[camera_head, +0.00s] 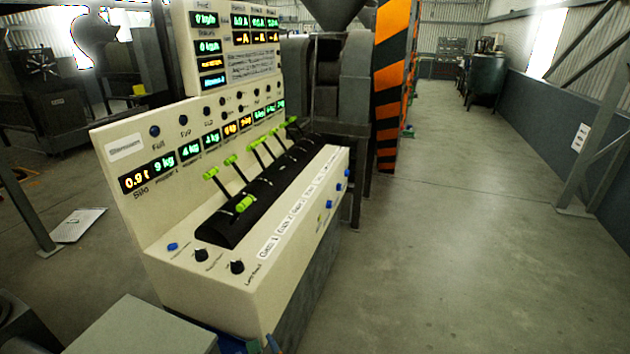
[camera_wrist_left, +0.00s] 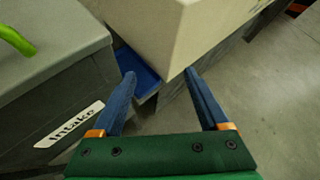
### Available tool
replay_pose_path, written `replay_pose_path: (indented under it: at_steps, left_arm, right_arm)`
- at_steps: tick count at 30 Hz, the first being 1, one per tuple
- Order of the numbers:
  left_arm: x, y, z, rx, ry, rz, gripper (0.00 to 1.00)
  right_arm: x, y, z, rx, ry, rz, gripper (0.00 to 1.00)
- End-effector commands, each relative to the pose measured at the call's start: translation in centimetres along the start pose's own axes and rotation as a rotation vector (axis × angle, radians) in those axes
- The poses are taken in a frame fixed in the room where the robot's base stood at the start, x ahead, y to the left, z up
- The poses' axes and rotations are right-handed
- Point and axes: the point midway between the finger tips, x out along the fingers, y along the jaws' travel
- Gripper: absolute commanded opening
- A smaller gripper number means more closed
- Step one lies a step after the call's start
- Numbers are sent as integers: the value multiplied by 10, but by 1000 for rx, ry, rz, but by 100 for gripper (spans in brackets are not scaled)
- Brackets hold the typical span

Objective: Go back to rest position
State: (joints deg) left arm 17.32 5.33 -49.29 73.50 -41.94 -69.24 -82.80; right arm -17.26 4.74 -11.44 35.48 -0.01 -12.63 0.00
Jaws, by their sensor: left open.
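My left gripper (camera_wrist_left: 162,78) is open and empty in the left wrist view. Its two blue fingers are apart, with the lower corner of the control console (camera_wrist_left: 205,35) beyond and between them. In the head view only the tips of my left gripper (camera_head: 262,346) show at the bottom edge, low by the console's front corner. The cream control console (camera_head: 215,290) carries a row of green-handled levers on a black curved housing (camera_head: 225,225). The nearest lever (camera_head: 243,204) is tilted lower than the others. My right gripper is not in view.
A grey box (camera_head: 140,328) stands left of the console; the left wrist view shows its "Intake" label (camera_wrist_left: 70,125) and a green handle (camera_wrist_left: 15,40). A blue part (camera_wrist_left: 140,68) lies between box and console. An orange-black striped post (camera_head: 392,80) stands behind. The floor (camera_head: 470,250) at right is clear.

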Motion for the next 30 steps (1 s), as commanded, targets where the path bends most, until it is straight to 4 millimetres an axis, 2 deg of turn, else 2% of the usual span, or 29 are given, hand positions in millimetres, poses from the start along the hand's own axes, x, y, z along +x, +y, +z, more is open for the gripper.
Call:
replay_pose_path:
  at_steps: [5, 11, 14, 15, 18, 19, 21, 24, 27, 30]
  left_arm:
    - [12, 31, -56, -193, 157, 51, 78]
    - [12, 86, -146, -565, 379, 198, 78]
    - [-1, 127, -204, -857, 492, 350, 78]
    - [-11, 149, -232, -1011, 529, 441, 78]
    - [-48, 205, -295, -1451, 551, 714, 78]
    - [-59, 220, -309, -1575, 533, 793, 78]
    - [-83, 249, -333, -1823, 465, 945, 78]
    - [-104, 274, -349, -2040, 367, 1072, 78]
    - [-110, 282, -352, -2115, 325, 1110, 78]
    - [-110, 282, -352, -2115, 325, 1110, 78]
  right_arm:
    - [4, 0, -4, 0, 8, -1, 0]
    - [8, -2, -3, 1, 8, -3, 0]
    - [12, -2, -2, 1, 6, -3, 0]
    - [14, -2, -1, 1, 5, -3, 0]
    - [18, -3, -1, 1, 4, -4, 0]
    - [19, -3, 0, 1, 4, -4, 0]
    - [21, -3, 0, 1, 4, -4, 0]
    - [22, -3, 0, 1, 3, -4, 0]
    - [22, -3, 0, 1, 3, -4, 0]
    - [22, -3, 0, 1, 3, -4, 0]
